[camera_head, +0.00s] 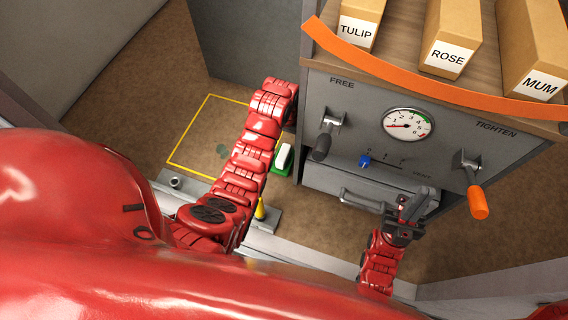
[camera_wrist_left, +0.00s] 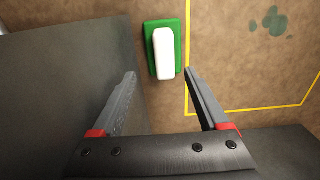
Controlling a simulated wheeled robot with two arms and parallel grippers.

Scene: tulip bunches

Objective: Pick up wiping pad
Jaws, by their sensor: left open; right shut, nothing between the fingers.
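The wiping pad, a green base with a white block on top (camera_head: 284,158), lies on the brown floor beside the grey cabinet. It also shows in the left wrist view, at the top middle (camera_wrist_left: 164,55). My left gripper (camera_wrist_left: 160,74) is open and empty, with the pad ahead of its fingertips, between and beyond them. In the head view its fingers are hidden behind my red arm. My right gripper (camera_head: 414,206) is shut and empty in front of the cabinet's drawer handle area; I cannot tell whether it touches the handle.
The grey cabinet (camera_head: 330,92) carries levers, a gauge (camera_head: 407,124) and a blue knob (camera_head: 364,161). Boxes marked TULIP (camera_head: 357,29), ROSE (camera_head: 447,52) and MUM (camera_head: 538,82) stand on top behind an orange strip. A yellow outline (camera_head: 188,124) with greenish stains (camera_wrist_left: 269,20) marks open floor.

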